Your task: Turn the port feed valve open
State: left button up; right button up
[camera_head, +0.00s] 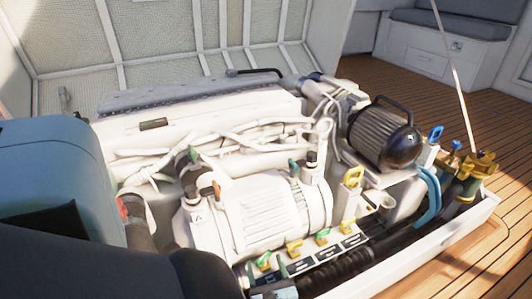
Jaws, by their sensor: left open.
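A row of small valves with yellow and green handles runs along the front of the engine, above black label plates (327,252) too small to read. I cannot tell by label which one is the port feed valve. The leftmost valve (263,261) is at the bottom centre; others are a middle valve (294,248) and a right valve (322,237). My left gripper (266,270) is open, its two dark green fingers spread on either side of the leftmost valve's handle. Whether they touch it cannot be told. My right gripper is not in view.
The white engine (255,215) fills the middle, with hoses and pipes behind the valves. A thick black hose (345,270) runs just in front of the row. Brass fittings (480,162) and blue-handled valves (435,133) stand at the right. Wooden deck (480,265) is clear beyond the hatch edge.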

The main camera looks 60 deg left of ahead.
pick_arm(q)
jog(key=shift+w+a, duration=0.1)
jog(key=shift+a, duration=0.1)
jog(key=c, duration=0.9)
jog(key=shift+c, duration=0.2)
jog(key=shift+g, duration=0.3)
jog(key=shift+w+n+g+y, duration=0.15)
jog(key=shift+n+g, duration=0.65)
jog(key=shift+g, duration=0.3)
jog(key=shift+w+n+g+y, duration=0.15)
jog(key=shift+n+g, duration=0.65)
jog(key=shift+g, duration=0.3)
jog(key=shift+w+n+g+b, duration=0.15)
jog(key=shift+n+g+b, duration=0.25)
jog(key=shift+n+g, duration=1.25)
jog(key=shift+g, duration=0.55)
jog(key=o, duration=0.9)
jog(key=shift+m, duration=0.25)
